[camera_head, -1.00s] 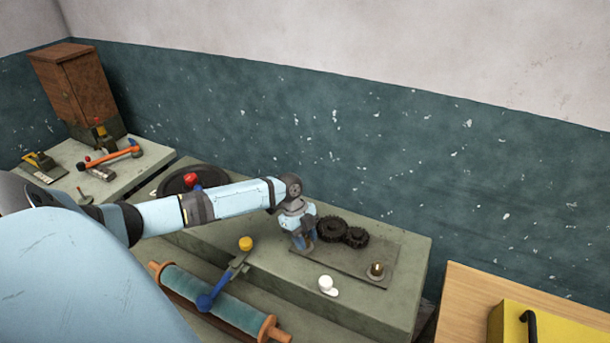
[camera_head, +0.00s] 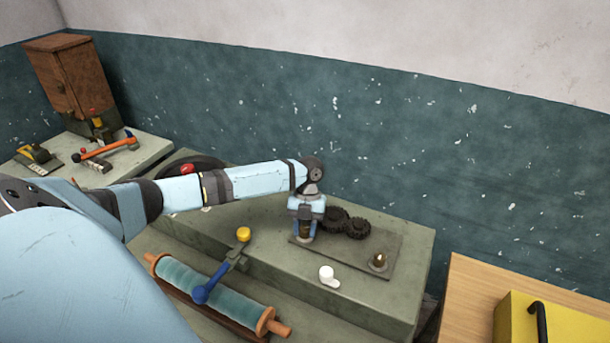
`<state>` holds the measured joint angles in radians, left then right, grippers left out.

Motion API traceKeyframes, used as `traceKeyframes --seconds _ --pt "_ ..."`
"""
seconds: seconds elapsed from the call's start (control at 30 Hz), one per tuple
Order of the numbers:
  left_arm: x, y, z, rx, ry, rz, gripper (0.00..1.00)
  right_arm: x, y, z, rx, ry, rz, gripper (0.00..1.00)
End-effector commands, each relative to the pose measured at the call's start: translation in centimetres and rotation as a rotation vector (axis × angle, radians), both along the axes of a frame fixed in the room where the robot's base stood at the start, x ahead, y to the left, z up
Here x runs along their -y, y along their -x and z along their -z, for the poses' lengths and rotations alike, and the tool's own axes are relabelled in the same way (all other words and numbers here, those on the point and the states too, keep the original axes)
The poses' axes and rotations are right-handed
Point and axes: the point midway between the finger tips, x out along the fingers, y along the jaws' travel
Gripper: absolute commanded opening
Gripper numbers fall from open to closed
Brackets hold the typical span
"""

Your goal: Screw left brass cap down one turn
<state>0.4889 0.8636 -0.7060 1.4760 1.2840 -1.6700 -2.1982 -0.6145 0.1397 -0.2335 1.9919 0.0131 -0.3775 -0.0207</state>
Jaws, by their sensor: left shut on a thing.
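My left gripper (camera_head: 305,230) points straight down over the left end of a flat dark plate (camera_head: 345,256) on the grey-green bench. It is shut on the left brass cap (camera_head: 305,228), which shows as a small brownish piece between the fingers and is mostly hidden. Two dark toothed gears (camera_head: 345,221) lie on the plate just right of the gripper. A second brass cap (camera_head: 379,259) stands upright on a dark base at the plate's right end. My right gripper is not in view.
A white cup-like piece (camera_head: 327,273) stands in front of the plate. A yellow box (camera_head: 560,322) sits on a wooden table at right. A hammer (camera_head: 106,150) lies far left.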

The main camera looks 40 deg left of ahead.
Motion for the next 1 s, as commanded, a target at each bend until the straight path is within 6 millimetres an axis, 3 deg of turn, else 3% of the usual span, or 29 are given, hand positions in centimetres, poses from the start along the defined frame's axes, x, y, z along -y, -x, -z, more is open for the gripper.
traceKeyframes --seconds 0.73,1.0 --pt "0.0 0.0 0.0 0.0 -0.001 0.705 0.1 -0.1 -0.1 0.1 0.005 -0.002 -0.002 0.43" --pt "-0.1 -0.1 0.6 0.002 -0.004 0.916 0.1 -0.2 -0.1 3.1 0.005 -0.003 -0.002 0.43"
